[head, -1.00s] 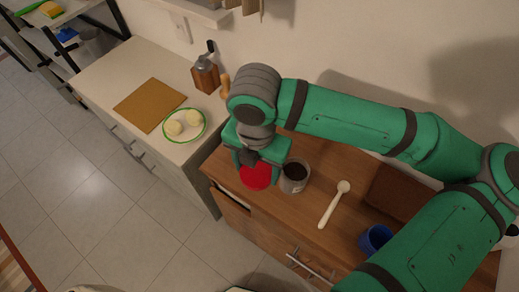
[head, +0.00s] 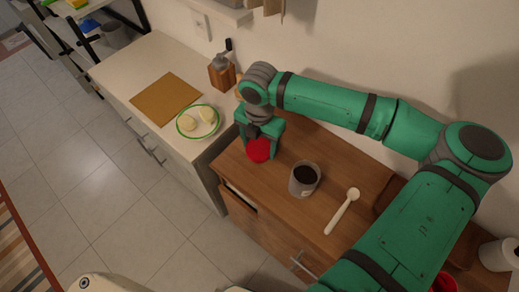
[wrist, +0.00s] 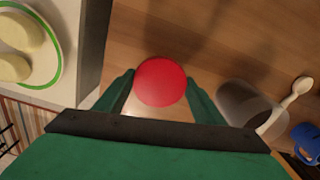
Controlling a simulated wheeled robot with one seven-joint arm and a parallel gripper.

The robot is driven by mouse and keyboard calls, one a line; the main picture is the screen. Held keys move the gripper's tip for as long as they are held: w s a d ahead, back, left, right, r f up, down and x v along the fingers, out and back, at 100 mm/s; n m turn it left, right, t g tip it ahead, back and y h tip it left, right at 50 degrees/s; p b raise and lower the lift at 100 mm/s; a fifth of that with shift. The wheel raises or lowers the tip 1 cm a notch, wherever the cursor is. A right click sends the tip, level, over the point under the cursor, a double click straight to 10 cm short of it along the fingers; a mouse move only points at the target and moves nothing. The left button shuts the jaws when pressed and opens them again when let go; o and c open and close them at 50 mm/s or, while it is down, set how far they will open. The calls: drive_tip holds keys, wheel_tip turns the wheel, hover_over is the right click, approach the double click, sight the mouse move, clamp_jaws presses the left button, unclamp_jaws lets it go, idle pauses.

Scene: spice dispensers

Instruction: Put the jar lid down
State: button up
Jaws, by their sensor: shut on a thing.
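The red jar lid (head: 259,150) is between the fingers of my gripper (head: 260,144), near the left end of the wooden cabinet top. In the wrist view the lid (wrist: 161,82) sits between the two green fingertips (wrist: 160,88), over the wood. I cannot tell whether it touches the surface. The open jar (head: 304,179), with dark contents, stands upright on the wooden top, to the right of the lid and apart from it. In the wrist view the jar (wrist: 243,104) is right of the right finger.
A white spoon (head: 342,211) lies right of the jar on the wooden top (head: 290,222). On the pale counter to the left are a plate with a green rim (head: 184,135), a brown board (head: 165,98) and a wooden grinder (head: 221,75). A blue mug (wrist: 306,143) shows at the right in the wrist view.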

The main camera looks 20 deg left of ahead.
sight(259, 148)
drive_tip(key=shift+s+f, duration=0.1)
drive_tip(key=shift+f, duration=1.2)
drive_tip(key=shift+f, duration=0.2)
drive_tip(key=o, duration=1)
drive_tip(key=shift+r, duration=0.1)
wheel_tip(259, 148, up, 12)
